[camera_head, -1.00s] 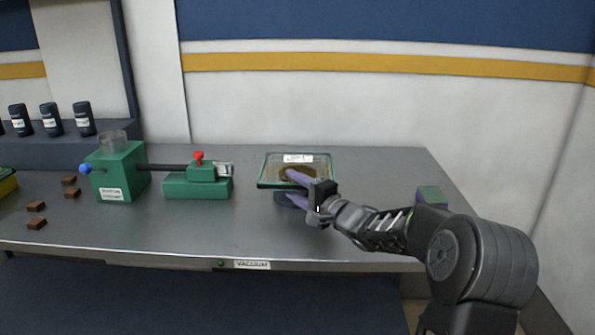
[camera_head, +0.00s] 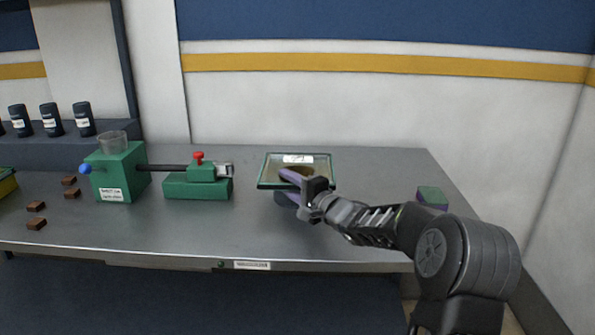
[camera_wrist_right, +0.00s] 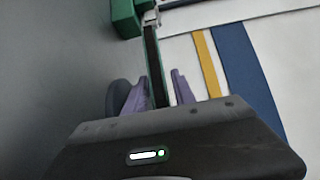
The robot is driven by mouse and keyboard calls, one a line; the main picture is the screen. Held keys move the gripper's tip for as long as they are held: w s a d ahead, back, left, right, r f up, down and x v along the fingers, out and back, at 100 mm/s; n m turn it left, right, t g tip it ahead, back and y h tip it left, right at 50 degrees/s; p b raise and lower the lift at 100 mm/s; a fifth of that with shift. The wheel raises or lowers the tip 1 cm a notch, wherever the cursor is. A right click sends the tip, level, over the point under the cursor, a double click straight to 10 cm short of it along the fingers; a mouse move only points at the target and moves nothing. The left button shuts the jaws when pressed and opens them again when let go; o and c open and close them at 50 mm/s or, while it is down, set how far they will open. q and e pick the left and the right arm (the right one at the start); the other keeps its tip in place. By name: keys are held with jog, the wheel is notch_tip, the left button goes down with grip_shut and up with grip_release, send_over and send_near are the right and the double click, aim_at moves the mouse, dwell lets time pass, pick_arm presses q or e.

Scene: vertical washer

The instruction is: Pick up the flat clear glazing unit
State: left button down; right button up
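The flat clear glazing unit (camera_head: 322,172) is a square glass pane with a dark green edge and a white label at its far side. It lies level on a dark round stand (camera_head: 284,199), raised above the bench. My right gripper (camera_head: 287,186) is at its near edge, one purple finger above the pane and one below. In the right wrist view the unit (camera_wrist_right: 154,65) shows edge-on as a dark strip between the parted fingers (camera_wrist_right: 160,92), with a gap on the upper-finger side. My left gripper is out of view.
A green machine (camera_head: 121,172) with a red-knobbed slide block (camera_head: 197,182) stands left of the unit. Several brown blocks (camera_head: 37,206) lie at the far left. A green and purple block (camera_head: 431,197) lies behind my right forearm. The bench (camera_head: 210,225) is clear in front.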

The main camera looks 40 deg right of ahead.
grip_shut()
dwell(1.0)
jog(key=shift+r, duration=0.2)
